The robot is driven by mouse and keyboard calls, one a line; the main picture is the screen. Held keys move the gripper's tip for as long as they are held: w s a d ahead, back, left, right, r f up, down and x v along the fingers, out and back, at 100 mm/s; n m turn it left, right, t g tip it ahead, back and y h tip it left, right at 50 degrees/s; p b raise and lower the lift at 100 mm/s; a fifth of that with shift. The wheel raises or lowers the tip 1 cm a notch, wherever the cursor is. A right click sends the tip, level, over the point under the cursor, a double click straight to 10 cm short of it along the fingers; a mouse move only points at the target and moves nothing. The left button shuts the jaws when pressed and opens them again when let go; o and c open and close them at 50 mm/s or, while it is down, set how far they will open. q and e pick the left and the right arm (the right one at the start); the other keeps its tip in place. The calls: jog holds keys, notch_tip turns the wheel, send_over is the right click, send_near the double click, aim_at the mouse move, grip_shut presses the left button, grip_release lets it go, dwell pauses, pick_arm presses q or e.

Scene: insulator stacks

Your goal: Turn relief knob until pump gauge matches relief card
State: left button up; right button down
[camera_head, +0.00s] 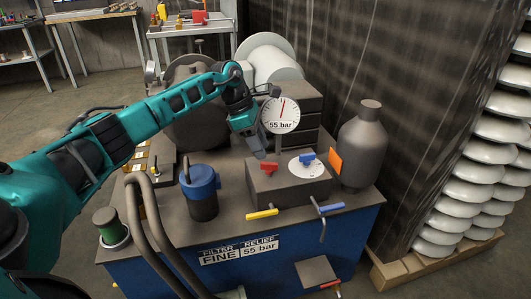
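The round white pump gauge (281,113) stands at the back of the unit. Its red needle points nearly straight up and the plate under it reads "55 bar". The relief card (260,246) on the blue front face reads "RELIEF 55 bar". A grey block (287,190) carries a red knob (267,168) and a blue knob (307,158) on a white dial. I cannot tell which one is the relief knob. My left gripper (257,149) points down, left of the gauge and above the red knob, apart from it. Its finger gap is unclear. My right gripper is out of view.
A blue filter canister (201,190) stands left of the block, and a grey bottle (362,146) stands right of it. Yellow (262,214) and blue (328,209) levers stick out in front. White insulator stacks (465,180) stand at the right. Benches stand behind.

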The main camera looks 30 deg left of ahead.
pick_arm(q)
jog(key=p+v, duration=0.1)
jog(key=v, duration=0.7)
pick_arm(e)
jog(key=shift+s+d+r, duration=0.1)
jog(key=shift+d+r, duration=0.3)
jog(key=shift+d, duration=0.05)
pick_arm(q)
jog(key=shift+d+f, duration=0.15)
